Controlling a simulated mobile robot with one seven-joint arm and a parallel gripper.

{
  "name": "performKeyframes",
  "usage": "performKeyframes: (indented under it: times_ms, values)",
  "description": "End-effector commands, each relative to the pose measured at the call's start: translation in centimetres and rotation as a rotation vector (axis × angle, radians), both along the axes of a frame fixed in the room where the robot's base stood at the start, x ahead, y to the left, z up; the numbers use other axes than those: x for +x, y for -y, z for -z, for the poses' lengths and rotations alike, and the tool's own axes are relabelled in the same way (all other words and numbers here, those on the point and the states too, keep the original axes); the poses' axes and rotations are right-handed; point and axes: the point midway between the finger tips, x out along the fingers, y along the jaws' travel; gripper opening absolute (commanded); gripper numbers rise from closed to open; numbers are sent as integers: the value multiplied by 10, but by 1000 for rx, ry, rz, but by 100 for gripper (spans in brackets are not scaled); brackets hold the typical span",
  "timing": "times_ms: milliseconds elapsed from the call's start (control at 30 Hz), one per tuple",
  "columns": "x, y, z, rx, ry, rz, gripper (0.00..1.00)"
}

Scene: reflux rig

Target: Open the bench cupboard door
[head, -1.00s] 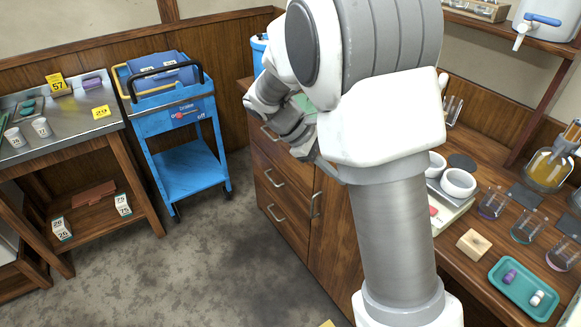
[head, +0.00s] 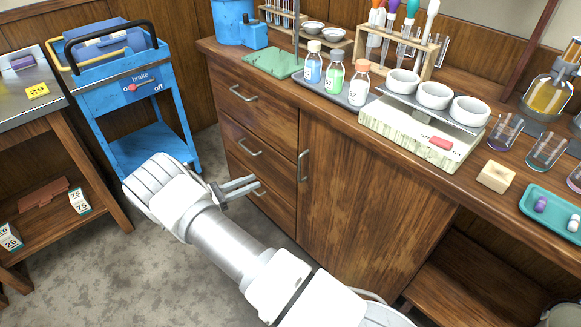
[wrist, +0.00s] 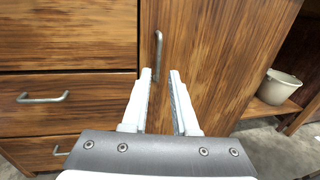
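The bench cupboard door (head: 345,207) is a brown wood panel right of the drawers, and it looks shut. Its vertical metal handle (head: 303,166) is near the door's left edge. My gripper (head: 247,187) is in front of the drawers, a little left of and below the handle in the head view. In the wrist view my gripper (wrist: 160,75) has its two fingers apart with nothing between them. It does not touch the handle visibly.
Drawers with horizontal handles (wrist: 43,97) are left of the door. The benchtop holds bottles, a white scale (head: 420,130) with bowls, and a teal tray (head: 535,222). A blue cart (head: 140,100) stands left. An open shelf bay with a bucket (wrist: 280,87) is right of the door.

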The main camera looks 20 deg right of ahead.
Motion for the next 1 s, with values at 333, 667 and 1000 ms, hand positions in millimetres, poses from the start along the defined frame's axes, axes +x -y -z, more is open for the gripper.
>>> performKeyframes:
  times_ms: [333, 667, 1000]
  values:
    - [6, 43, 3, -8, -3, 0, 27]
    - [17, 115, 4, -7, -3, 1, 27]
    - [25, 165, 3, -4, -2, -2, 27]
